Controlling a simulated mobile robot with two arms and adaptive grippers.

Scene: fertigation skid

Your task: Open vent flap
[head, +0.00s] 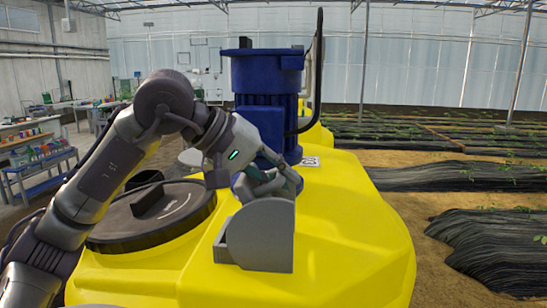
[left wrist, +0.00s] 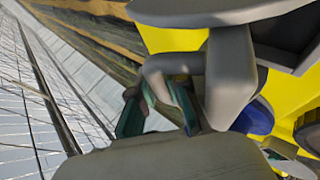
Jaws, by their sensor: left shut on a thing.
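The grey vent flap (head: 262,238) stands on top of the yellow tank (head: 345,245), with a curved side plate facing me. My left gripper (head: 278,184) is at the flap's far upper edge, partly hidden behind it, and is shut on it. In the left wrist view, the fingers (left wrist: 158,108) with teal pads are beside a grey upright part of the vent flap (left wrist: 231,70). The exact contact is hard to make out there. How far the flap is tilted cannot be told clearly. My right gripper is not in view.
A blue motor (head: 267,95) rises from the tank right behind my left gripper. A round black lid (head: 150,215) lies under my left arm. The tank top right of the flap is clear. Shelves with small goods (head: 38,150) stand far left.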

